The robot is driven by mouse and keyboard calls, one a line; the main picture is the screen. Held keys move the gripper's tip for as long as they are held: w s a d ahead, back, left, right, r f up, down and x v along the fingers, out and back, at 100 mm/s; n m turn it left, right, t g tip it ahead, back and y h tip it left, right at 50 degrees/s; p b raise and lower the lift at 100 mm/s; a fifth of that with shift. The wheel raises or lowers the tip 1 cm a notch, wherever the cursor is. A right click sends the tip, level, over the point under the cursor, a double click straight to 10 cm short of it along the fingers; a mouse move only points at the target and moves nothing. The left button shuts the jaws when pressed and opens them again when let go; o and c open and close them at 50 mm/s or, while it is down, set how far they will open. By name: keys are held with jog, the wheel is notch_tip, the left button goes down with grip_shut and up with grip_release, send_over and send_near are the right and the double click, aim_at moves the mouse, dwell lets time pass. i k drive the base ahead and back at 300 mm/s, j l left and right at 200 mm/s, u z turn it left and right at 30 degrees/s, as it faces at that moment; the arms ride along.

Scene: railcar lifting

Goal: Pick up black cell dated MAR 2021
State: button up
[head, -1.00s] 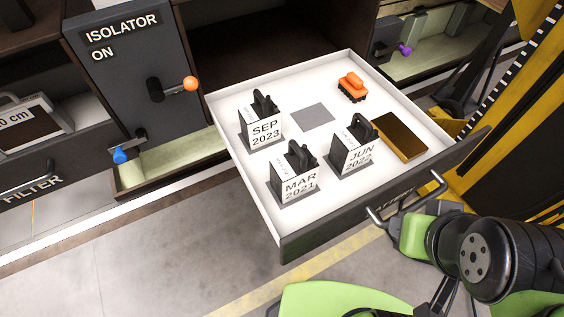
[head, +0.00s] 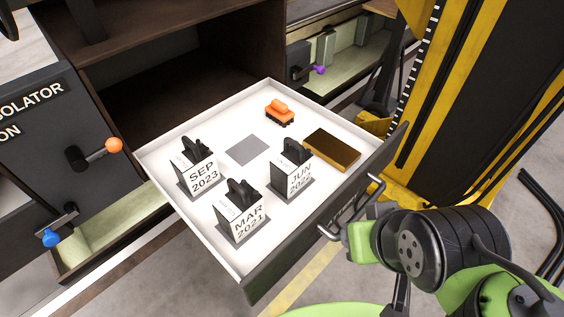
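The cell dated MAR 2021 (head: 242,217) stands upright in the open white drawer (head: 220,119), nearest its front left. It has a white dated label and a black handle on top. The SEP 2023 cell (head: 197,172) stands behind it to the left, and the JUN 2022 cell (head: 292,175) to its right, its last digits hard to read. My gripper (head: 340,230) is outside the drawer at its metal front handle (head: 372,190), right of the MAR 2021 cell. Its fingertips are partly hidden, so I cannot tell whether it grips the handle.
The drawer also holds an orange-and-black brush-like item (head: 280,112), a brown-gold block (head: 332,150) and a bare grey square (head: 247,150). An isolator panel (head: 40,130) with an orange-knobbed lever stands left. A yellow-and-black post (head: 440,90) stands right.

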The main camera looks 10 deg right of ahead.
aim_at(239, 212)
jog(key=j, duration=0.95)
jog(key=i+j, duration=0.1)
jog(key=j, duration=0.9)
jog(key=k+u, duration=0.05)
